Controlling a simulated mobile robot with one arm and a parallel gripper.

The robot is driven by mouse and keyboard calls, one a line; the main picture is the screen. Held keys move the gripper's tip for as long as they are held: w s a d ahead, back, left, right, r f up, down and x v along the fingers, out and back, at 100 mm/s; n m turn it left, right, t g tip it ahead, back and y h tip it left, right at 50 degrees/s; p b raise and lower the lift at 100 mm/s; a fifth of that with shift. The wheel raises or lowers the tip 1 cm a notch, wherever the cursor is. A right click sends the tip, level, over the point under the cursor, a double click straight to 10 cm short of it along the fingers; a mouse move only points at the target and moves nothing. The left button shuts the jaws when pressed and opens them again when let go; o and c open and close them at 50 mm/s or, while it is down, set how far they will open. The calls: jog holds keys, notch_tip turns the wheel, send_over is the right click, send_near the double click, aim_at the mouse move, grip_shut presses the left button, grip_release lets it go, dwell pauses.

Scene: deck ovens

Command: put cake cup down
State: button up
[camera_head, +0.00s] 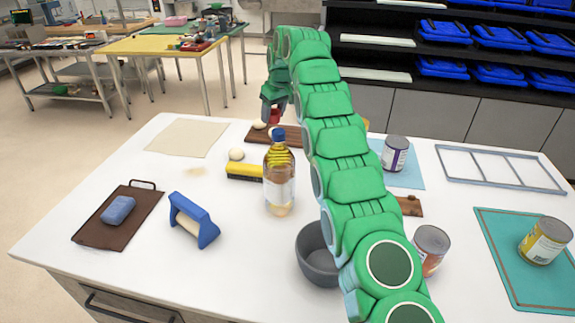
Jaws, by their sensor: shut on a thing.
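My gripper (272,112) is at the far side of the white table, at the end of my green arm. It is shut on a small red thing, which I take to be the cake cup (275,116); only a small part of it shows. It is over or beside a dark brown board (262,137) near the far edge. I cannot tell whether the cup touches the board. A pale round thing (259,125) shows just below the gripper.
A bottle (279,180), a yellow and black block (244,171) and an egg-like ball (236,154) stand nearer. A beige mat (187,138) lies empty at left. A grey bowl (314,262) and cans (395,153) are near my arm. The table's left middle is fairly clear.

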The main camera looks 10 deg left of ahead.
jog(key=shift+w+d+f, duration=0.1)
jog(key=shift+w+d, duration=0.5)
jog(key=shift+d, duration=0.15)
jog(key=shift+w+d+f, duration=0.15)
jog(key=shift+w+d, duration=0.15)
jog(key=shift+d, duration=0.3)
jog(key=shift+w+d+f, duration=0.15)
jog(key=shift+w+d, duration=0.15)
jog(key=shift+d, duration=0.25)
jog(key=shift+w+d+f, duration=0.1)
jog(key=shift+d, duration=0.1)
jog(key=shift+a+f, duration=0.1)
jog(key=shift+f, duration=0.25)
jog(key=shift+f, duration=8.45)
jog(key=shift+f, duration=0.1)
jog(key=o, duration=1)
